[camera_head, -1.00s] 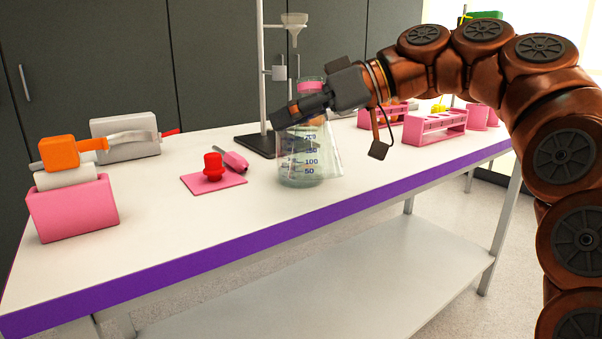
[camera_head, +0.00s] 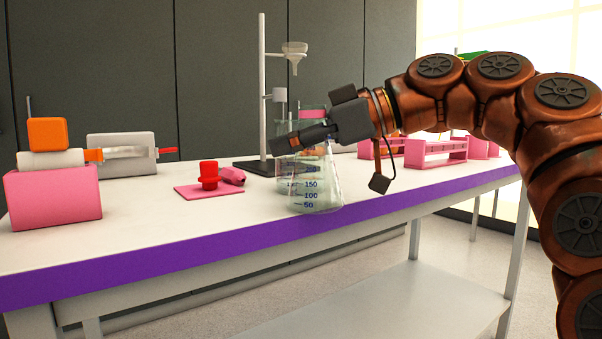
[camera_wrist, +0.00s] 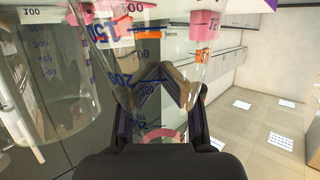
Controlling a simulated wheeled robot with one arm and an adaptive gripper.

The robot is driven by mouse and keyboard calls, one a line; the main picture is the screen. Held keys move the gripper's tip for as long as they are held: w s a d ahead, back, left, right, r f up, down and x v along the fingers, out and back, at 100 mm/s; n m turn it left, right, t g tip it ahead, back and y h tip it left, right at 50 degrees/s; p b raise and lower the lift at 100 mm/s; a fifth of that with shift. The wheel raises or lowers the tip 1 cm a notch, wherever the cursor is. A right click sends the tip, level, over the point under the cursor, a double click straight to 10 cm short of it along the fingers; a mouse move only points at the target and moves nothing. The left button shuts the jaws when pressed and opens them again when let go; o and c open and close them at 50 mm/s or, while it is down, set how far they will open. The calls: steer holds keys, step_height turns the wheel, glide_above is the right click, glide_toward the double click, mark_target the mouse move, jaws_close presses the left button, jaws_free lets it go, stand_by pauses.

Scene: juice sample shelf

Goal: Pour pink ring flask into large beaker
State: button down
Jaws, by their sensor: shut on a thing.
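The clear conical flask (camera_head: 318,190) has blue graduation marks and a pink ring (camera_head: 313,112) around its neck. My gripper (camera_head: 298,138) is shut on its upper part and holds it about upright, near the table's front edge. Whether its base touches the table is hard to tell. In the wrist view the flask (camera_wrist: 125,65) lies between the fingers, with the ring (camera_wrist: 165,135) close to the palm. A wide clear beaker (camera_head: 283,125) stands just behind and left of the flask, partly hidden by it and the gripper. It also shows at the left of the wrist view (camera_wrist: 45,85).
A stand with a funnel (camera_head: 264,80) rises behind the glassware. Left are a red piece (camera_head: 208,175) on a pink mat (camera_head: 215,191), a pink block (camera_head: 55,198) and a grey device (camera_head: 120,150). Pink racks (camera_head: 436,153) stand right.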

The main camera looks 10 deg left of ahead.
steer(key=shift+r, duration=0.15)
steer(key=shift+s+d+r+p, duration=0.3)
steer(key=shift+s+r, duration=0.45)
steer(key=shift+s, duration=0.25)
steer(key=shift+s+d+r+p, duration=0.2)
steer(key=shift+s+r+p, duration=0.1)
steer(key=shift+s+r, duration=0.55)
steer(key=shift+s+f, duration=0.1)
steer(key=shift+f, duration=0.05)
